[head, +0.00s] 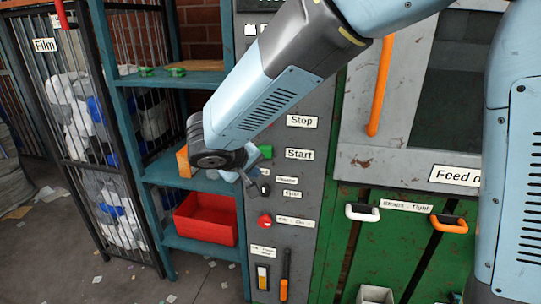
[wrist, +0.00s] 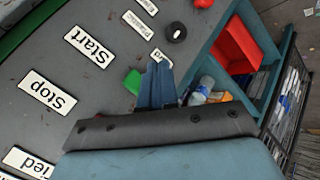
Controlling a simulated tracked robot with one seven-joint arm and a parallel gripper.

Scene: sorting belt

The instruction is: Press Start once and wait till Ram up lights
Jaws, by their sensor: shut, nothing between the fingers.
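The green Start button (head: 265,151) is on the grey control panel (head: 316,190), left of the white Start label (head: 299,154). My gripper (head: 252,187) is at the panel, just below and left of the button in the head view. In the wrist view my gripper (wrist: 157,70) is shut and empty, its blue fingers beside the green button (wrist: 132,82) and perhaps covering part of it. I cannot tell whether they touch. No lit Ram up lamp is visible; my arm covers part of the upper panel, and the top is cut off.
Below Start are a black knob (wrist: 176,32), a red control (head: 265,220), and an orange-handled lever (head: 285,276). The Stop label (head: 301,121) is above. A teal shelf with a red bin (head: 205,218) stands left; a green machine stands right.

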